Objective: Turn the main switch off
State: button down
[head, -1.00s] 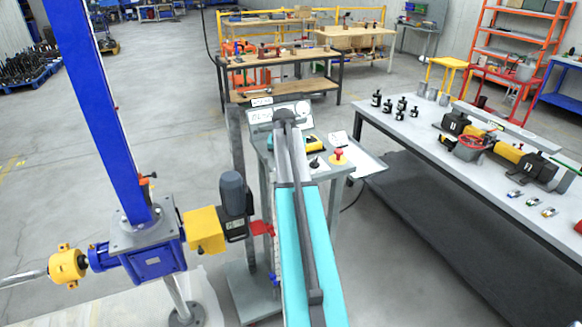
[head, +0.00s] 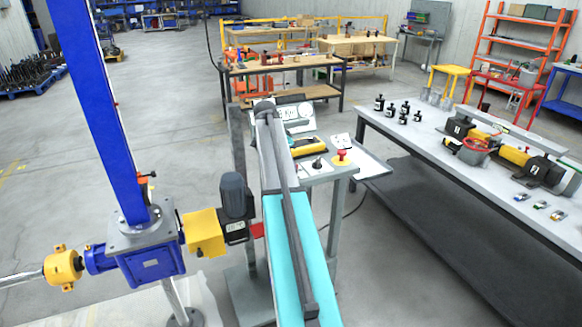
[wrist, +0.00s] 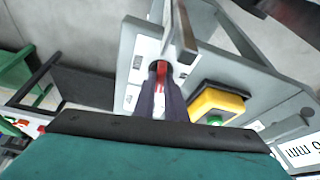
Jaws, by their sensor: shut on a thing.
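In the wrist view my gripper (wrist: 162,92) has its two dark fingers closed around a narrow red handle (wrist: 161,70). The handle stands in front of a white panel plate on a grey cabinet and looks like the main switch; its exact turn angle is hard to read. In the head view my cyan and grey arm reaches to the control stand (head: 318,176). The arm hides the gripper and the red handle there.
A yellow box with a green button (wrist: 217,107) sits close right of the fingers. The stand carries a red mushroom button (head: 342,156) and a black knob (head: 317,163). A blue screw jack with motor (head: 150,255) stands left; a long workbench (head: 450,175) stands right.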

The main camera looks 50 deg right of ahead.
jog(key=shift+s+d+m+g+b, duration=0.2)
jog(key=shift+m+g+b, duration=0.2)
jog(key=shift+m, duration=0.7)
jog(key=c, duration=1.8)
grip_release()
jog(key=shift+w+a, duration=0.1)
jog(key=shift+w+a+r, duration=0.2)
jog(key=shift+a+r, duration=0.05)
jog(key=shift+r, duration=0.4)
jog(key=b+v, duration=0.3)
jog(key=v, duration=0.9)
jog(key=shift+r, duration=0.25)
jog(key=shift+s+d, duration=0.1)
